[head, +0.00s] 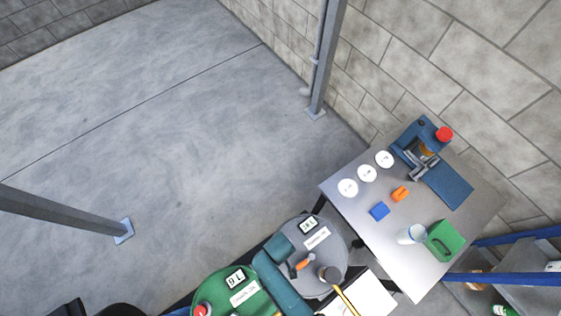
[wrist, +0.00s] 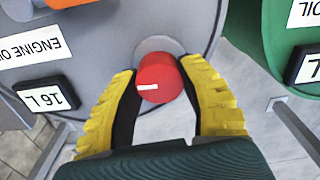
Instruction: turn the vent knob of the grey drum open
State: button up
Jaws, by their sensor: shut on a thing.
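The grey drum (head: 338,256) stands at the lower middle of the head view, with a "16 L" tag on top. Its top also fills the left and middle of the wrist view (wrist: 112,48). There, the red vent knob (wrist: 160,78) sits on a pale round base, its white mark pointing left in the picture. My gripper (wrist: 159,74) has its yellow-padded fingers on both sides of the knob, shut on it. In the head view my teal arm covers the knob and the fingers.
A green drum (head: 222,283) with its own red knob (head: 202,310) stands left of the grey drum. An orange-handled part (head: 303,265) and a brown cap (head: 329,273) are on the grey drum. A metal table (head: 405,265) with several items stands to the right.

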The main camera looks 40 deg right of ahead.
jog(key=shift+f+n, duration=0.1)
jog(key=shift+n, duration=0.2)
jog(key=o, duration=1.2)
notch_tip(320, 180, up, 12)
dwell(0.3)
